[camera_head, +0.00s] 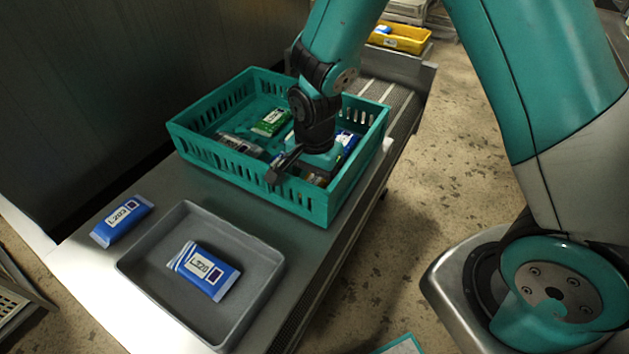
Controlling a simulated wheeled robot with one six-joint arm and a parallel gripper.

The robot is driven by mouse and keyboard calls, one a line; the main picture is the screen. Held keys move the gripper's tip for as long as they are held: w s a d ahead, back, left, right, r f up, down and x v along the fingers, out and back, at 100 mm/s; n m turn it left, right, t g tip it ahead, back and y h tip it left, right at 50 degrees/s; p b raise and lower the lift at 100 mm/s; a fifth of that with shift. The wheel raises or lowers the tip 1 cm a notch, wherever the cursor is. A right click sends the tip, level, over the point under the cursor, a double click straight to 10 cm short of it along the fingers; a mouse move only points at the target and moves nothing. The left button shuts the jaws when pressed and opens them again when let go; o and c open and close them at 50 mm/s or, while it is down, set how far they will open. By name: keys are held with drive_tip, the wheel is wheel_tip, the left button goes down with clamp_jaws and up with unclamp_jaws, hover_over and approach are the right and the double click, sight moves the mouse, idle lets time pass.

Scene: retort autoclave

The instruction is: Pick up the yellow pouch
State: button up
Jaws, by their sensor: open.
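I cannot make out a yellow pouch for certain; small orange-brown patches show under my gripper inside the teal crate (215,160), but they are too covered to name. My gripper (288,172) points down into the front right part of the crate, its dark fingers open. The crate also holds a green pouch (271,122), a grey pouch (240,146) behind the crate's front wall, and a blue and white pouch (346,143) at the right. My wrist hides much of the crate's middle.
A grey tray (140,262) in front of the crate holds a blue pouch (204,270) marked L320. Another blue pouch (122,221) marked L203 lies on the metal table left of the tray. A yellow crate (408,43) stands at the far end. The crate's walls surround my gripper.

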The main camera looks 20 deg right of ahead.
drive_tip(key=shift+f, duration=0.25)
drive_tip(key=c, duration=1)
drive_tip(key=shift+r, duration=0.1)
